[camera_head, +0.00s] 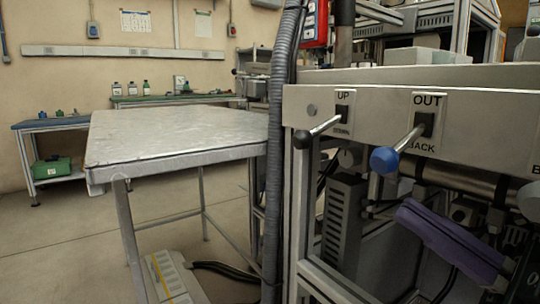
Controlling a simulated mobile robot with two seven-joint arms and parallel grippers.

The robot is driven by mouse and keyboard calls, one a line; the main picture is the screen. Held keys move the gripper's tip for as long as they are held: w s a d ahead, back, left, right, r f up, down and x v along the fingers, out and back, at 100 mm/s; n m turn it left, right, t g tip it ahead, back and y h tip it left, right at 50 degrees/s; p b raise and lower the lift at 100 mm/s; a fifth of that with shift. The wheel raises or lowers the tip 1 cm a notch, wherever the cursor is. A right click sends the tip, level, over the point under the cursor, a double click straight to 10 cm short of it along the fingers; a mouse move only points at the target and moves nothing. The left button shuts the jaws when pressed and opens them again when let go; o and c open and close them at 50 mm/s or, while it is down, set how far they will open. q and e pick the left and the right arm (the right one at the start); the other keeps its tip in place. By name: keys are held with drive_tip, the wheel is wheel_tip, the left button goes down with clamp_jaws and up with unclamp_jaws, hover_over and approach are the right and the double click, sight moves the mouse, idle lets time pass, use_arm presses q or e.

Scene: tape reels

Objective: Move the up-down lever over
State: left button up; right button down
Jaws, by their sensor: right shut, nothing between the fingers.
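The up-down lever has a black knob (302,139) on a thin metal rod. The rod comes out of a slot in the light panel (380,103), under the "UP" label. The lower label is partly hidden by the rod. The rod sticks out toward me and slants down to the left in the picture. My right gripper (412,214) shows as a purple shape at the lower right, below the panel. It is shut and empty, apart from the lever and lower than its knob. My left gripper is not in view.
An "OUT/BACK" lever with a blue knob (384,160) stands right of the up-down lever. A thick grey corrugated hose (276,150) runs down left of the panel. A metal table (180,135) stands farther left. Machine frame and pipes crowd the space below the panel.

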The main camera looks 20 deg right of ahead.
sight(318, 130)
drive_tip(key=x, duration=1)
drive_tip(key=shift+w+a+r, duration=0.2)
drive_tip(key=shift+w, duration=0.1)
